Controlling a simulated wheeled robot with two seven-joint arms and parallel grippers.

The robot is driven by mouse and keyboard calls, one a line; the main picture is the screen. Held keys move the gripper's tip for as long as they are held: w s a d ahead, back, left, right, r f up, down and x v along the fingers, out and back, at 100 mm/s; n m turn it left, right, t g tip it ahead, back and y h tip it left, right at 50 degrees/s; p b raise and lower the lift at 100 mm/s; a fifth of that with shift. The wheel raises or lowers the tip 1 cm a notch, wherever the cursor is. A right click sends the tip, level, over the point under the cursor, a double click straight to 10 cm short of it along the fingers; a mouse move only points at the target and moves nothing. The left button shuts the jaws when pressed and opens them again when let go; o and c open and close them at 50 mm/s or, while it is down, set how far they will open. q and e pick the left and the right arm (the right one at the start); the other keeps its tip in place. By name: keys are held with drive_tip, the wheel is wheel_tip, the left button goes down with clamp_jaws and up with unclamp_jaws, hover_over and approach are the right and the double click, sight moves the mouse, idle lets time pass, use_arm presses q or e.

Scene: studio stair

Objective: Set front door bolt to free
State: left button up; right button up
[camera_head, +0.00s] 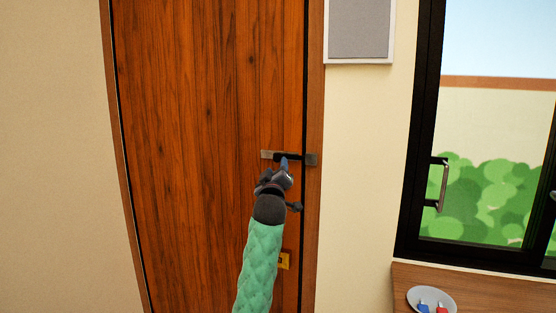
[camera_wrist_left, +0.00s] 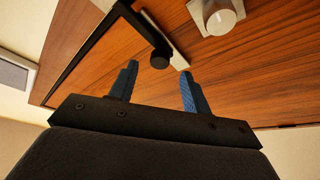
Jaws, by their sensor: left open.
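The front door (camera_head: 205,120) is brown wood and looks shut in its frame. I cannot tell whether the bar enters that piece. My left gripper (camera_head: 284,163) is just below the bolt and partly hides it. In the left wrist view, its two blue fingers (camera_wrist_left: 158,80) are apart and empty, and the bolt's round black knob (camera_wrist_left: 160,61) shows just beyond the gap between them. My right gripper is out of view.
A brass plate (camera_head: 284,261) sits lower on the door. A round metal knob (camera_wrist_left: 221,20) shows in the left wrist view. To the right are a black-framed window (camera_head: 419,150) and a wooden surface (camera_head: 400,283) with a grey dish (camera_head: 417,296).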

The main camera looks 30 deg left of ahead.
sight(277, 159)
use_arm(q)
drive_tip(key=shift+p+x, duration=0.75)
drive_tip(key=shift+x, duration=2.45)
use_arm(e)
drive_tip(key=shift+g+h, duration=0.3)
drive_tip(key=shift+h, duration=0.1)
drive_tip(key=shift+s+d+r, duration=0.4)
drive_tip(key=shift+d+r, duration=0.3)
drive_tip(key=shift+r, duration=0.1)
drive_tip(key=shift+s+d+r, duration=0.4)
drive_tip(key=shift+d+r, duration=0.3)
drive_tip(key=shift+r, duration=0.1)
use_arm(q)
drive_tip(key=shift+f, duration=0.1)
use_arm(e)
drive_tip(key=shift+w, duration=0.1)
use_arm(q)
clamp_jaws()
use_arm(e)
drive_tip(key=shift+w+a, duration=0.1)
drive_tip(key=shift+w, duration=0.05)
use_arm(q)
drive_tip(key=shift+a, duration=0.2)
